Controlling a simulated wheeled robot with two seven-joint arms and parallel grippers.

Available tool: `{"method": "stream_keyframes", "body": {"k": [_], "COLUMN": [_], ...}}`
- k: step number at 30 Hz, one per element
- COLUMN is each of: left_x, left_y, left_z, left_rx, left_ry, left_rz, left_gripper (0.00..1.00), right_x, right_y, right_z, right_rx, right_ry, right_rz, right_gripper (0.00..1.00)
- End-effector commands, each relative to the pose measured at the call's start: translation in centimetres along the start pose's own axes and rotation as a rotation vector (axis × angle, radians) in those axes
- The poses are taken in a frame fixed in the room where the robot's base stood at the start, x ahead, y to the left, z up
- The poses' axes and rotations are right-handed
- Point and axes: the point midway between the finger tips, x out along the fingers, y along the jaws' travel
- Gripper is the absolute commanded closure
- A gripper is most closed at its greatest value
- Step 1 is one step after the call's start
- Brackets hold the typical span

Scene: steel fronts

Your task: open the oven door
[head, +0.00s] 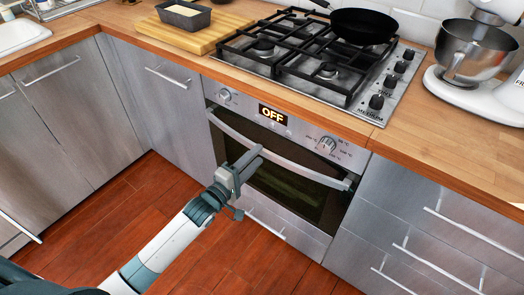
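The oven (272,150) is set in the steel cabinet front under the hob, and its display reads OFF. Its door (290,188) has a dark glass window and looks closed. A curved metal handle (305,172) runs across the top of the door. My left gripper (253,157) reaches in from the lower left and is at the handle, left of its middle. It covers a short part of the handle. I cannot tell whether its fingers are closed around the bar or only beside it. My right gripper is not in view.
A gas hob (310,58) with a black pan (363,25) is above the oven. A stand mixer (475,60) is right on the counter; a cutting board (195,32) with a loaf tin (183,14) is left.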

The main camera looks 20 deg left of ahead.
Motion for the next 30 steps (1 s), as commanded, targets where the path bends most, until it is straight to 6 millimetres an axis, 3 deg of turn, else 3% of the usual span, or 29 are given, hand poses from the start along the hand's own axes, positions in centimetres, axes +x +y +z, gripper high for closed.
{"method": "stream_keyframes", "body": {"k": [9,21,26,30], "left_x": [3.5,4.0,3.9,3.9], "left_y": [0.1,0.0,0.0,0.0], "left_z": [0.0,0.0,0.0,0.0], "left_rx": [0.0,0.0,0.0,0.0], "left_ry": [0.0,0.0,0.0,0.0], "left_rz": [0.001,0.0,0.0,0.0], "left_gripper": [0.61,0.61,0.99,1.0], "right_x": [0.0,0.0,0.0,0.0], "right_y": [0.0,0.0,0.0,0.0], "right_z": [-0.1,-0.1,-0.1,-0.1], "right_rx": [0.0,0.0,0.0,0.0], "right_ry": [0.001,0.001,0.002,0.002], "right_rz": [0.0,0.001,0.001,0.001], "right_gripper": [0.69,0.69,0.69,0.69]}}
